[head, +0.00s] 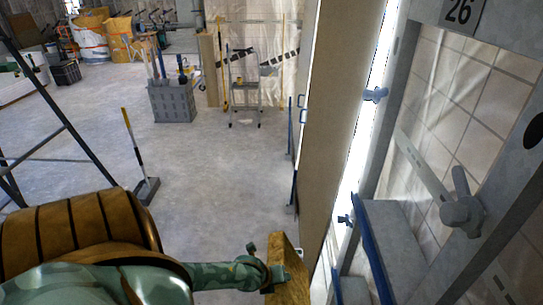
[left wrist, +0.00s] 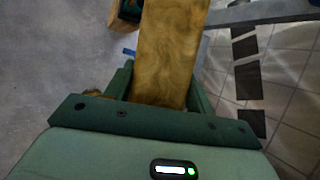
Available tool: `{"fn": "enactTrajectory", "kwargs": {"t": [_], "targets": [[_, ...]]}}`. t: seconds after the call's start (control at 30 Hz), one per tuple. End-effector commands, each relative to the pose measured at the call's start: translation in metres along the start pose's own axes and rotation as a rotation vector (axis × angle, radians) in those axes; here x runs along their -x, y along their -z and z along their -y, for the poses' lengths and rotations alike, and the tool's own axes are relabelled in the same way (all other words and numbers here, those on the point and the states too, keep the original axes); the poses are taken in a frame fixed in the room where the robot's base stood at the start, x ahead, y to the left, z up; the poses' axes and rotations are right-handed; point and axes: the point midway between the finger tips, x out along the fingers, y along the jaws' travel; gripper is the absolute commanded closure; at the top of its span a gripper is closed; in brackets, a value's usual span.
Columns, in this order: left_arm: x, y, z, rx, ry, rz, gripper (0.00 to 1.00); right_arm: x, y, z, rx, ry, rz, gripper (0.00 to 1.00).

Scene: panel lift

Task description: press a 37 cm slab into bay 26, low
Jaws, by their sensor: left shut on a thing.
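A yellow-brown, wood-grained slab (head: 289,272) shows at the bottom middle of the head view, cut off by the lower edge. My left gripper (head: 274,277) is shut on it. In the left wrist view the slab (left wrist: 172,55) stands between the green fingers and runs out of the top of the picture. The number plate 26 (head: 461,11) is on the grey metal frame at the upper right, above a tiled opening. The slab is left of this frame and apart from it in the head view. My right gripper is not seen.
A grey lever with a knob (head: 462,212) and blue clamps (head: 375,94) sit on the frame.

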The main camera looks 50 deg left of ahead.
Motion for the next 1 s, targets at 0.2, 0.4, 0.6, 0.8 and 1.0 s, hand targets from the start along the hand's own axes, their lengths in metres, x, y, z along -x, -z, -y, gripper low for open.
{"fn": "enactTrajectory", "kwargs": {"t": [0.2, 0.4, 0.6, 0.8, 1.0], "targets": [[-0.011, 0.004, 0.019, 0.003, 0.002, 0.001, 0.89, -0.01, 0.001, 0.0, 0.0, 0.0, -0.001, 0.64], [-0.02, 0.009, 0.036, 0.003, 0.002, 0.001, 0.89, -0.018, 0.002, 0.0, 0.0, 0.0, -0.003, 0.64], [-0.029, 0.012, 0.053, 0.004, 0.002, 0.001, 0.89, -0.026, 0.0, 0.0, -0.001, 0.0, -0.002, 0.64], [-0.037, 0.016, 0.07, 0.002, 0.002, 0.0, 0.89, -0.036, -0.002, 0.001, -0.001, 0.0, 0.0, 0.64], [-0.045, 0.02, 0.087, 0.003, 0.002, 0.0, 0.89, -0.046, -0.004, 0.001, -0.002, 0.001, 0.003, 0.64]]}}
